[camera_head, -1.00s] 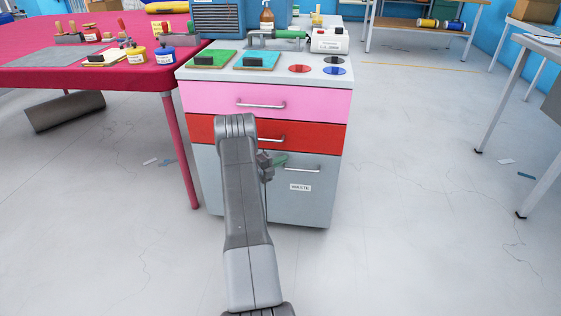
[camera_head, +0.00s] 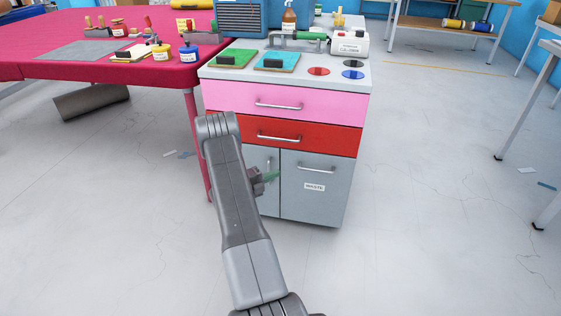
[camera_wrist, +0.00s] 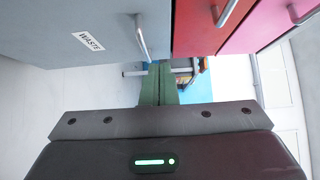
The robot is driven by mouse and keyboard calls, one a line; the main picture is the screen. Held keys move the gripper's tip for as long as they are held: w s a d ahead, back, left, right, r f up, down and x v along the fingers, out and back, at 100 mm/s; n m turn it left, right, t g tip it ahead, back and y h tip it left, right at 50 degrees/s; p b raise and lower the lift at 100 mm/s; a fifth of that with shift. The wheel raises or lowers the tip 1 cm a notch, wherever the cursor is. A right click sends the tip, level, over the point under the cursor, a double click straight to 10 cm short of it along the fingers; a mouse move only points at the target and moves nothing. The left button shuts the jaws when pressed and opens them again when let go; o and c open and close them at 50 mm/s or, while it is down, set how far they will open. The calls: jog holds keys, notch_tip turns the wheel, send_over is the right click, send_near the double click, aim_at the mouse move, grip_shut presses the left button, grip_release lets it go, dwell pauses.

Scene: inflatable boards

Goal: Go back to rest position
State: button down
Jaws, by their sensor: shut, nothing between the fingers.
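My gripper (camera_wrist: 159,84) shows in the wrist view with its two green fingers together and nothing between them. In the head view my gripper (camera_head: 270,177) is mostly hidden behind my arm, with a bit of green showing in front of the cabinet's grey lower doors. The cabinet (camera_head: 314,187) has a pink drawer (camera_head: 283,103), a red drawer (camera_head: 280,135) and a grey door labelled WASTE. All its drawers and doors look shut.
A red-covered table (camera_head: 120,68) with bottles and tools stands left of the cabinet. The cabinet top holds a green board (camera_head: 237,58), a teal board (camera_head: 276,62), and red and blue discs. Metal-legged tables (camera_head: 530,90) stand at the right. Floor right of the cabinet is mostly clear.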

dwell(0.4)
jog(key=b, duration=0.3)
send_near(305, 157)
jog(key=d, duration=0.4)
jog(key=shift+w+d+r, duration=0.1)
jog(key=shift+w+d, duration=0.15)
jog(key=shift+w, duration=0.3)
jog(key=shift+w+d+r, duration=0.1)
jog(key=shift+w+d, duration=0.1)
jog(key=shift+w, duration=0.4)
jog(key=shift+w+d, duration=0.1)
jog(key=shift+w, duration=0.3)
jog(key=shift+s, duration=0.1)
